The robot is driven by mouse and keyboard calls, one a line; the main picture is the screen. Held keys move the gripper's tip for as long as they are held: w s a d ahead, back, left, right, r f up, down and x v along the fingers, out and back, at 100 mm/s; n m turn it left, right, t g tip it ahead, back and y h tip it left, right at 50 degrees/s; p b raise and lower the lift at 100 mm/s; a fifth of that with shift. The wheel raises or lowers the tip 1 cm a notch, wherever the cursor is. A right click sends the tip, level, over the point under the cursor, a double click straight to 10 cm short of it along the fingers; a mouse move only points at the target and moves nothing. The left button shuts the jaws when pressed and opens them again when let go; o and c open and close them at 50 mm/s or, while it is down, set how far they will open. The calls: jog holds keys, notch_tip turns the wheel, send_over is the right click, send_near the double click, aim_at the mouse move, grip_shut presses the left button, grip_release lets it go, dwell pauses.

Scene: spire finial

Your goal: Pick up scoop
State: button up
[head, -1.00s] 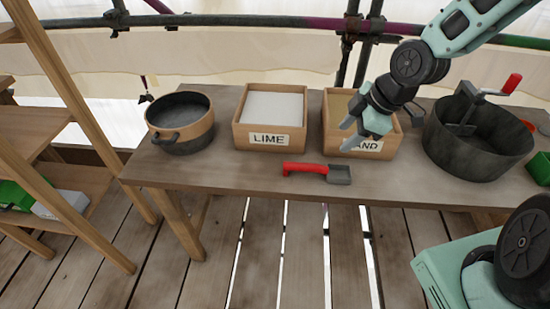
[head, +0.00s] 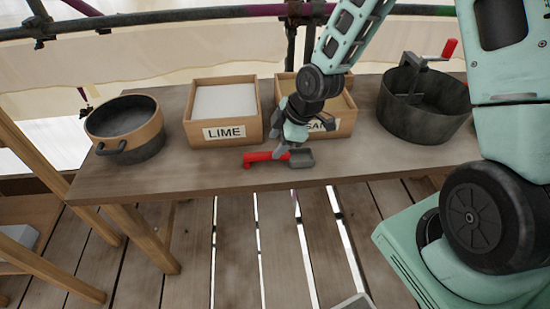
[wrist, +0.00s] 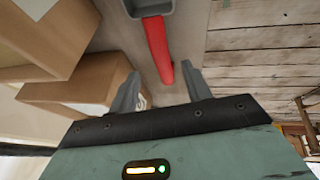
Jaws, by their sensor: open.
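The scoop (head: 301,159) has a red handle and a grey pan. It lies on the wooden table near the front edge, in front of the lime and sand boxes, with the handle to the left. My gripper (head: 281,150) is open just above the handle. In the wrist view the red handle (wrist: 157,48) runs toward the space between the open fingers (wrist: 161,90), with the grey pan (wrist: 152,7) at the top edge. Whether the fingers touch the handle cannot be told.
The LIME box (head: 224,143) and the SAND box (head: 342,130) stand close behind. A dark pot (head: 140,149) is at the left end. A large grey tub with a red-handled crank (head: 424,120) stands on the right. The table's front edge (head: 230,193) is near.

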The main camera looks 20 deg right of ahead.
jog(key=shift+d+x, duration=0.2)
jog(key=shift+x, duration=1.1)
jog(key=shift+d+x, duration=0.2)
jog(key=shift+x, duration=1.05)
jog(key=shift+s+f, duration=0.15)
jog(key=shift+f, duration=0.05)
grip_shut()
